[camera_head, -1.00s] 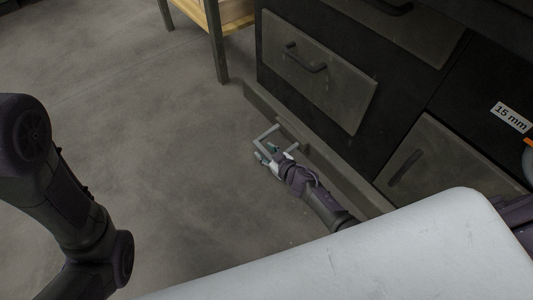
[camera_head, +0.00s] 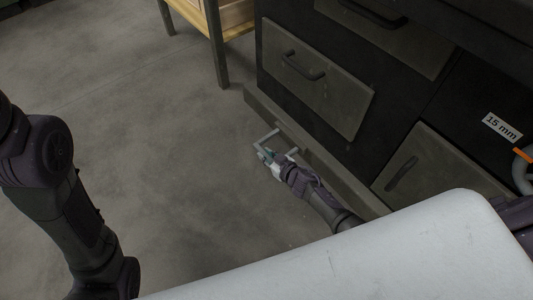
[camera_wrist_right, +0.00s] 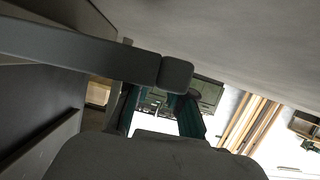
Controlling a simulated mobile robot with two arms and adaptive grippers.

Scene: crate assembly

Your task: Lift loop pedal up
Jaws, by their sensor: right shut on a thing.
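The loop pedal (camera_head: 265,138) is a grey U-shaped bar that sticks out from the low plinth of the dark cabinet, near the floor. My right gripper (camera_head: 267,155) is at the outer bar of the loop and is shut on it. In the right wrist view the pedal's grey bar (camera_wrist_right: 80,55) crosses from the left to a rounded corner, and the green-padded fingers (camera_wrist_right: 160,110) show beyond it. The contact itself is partly hidden there. Of my left side only arm links show; the left gripper is out of view.
The cabinet's drawers (camera_head: 315,80) rise right behind the pedal. A wooden table with a dark leg (camera_head: 216,45) stands at the back. A "15 mm" label (camera_head: 502,127) is at the right. The floor (camera_head: 150,130) left of the pedal is clear.

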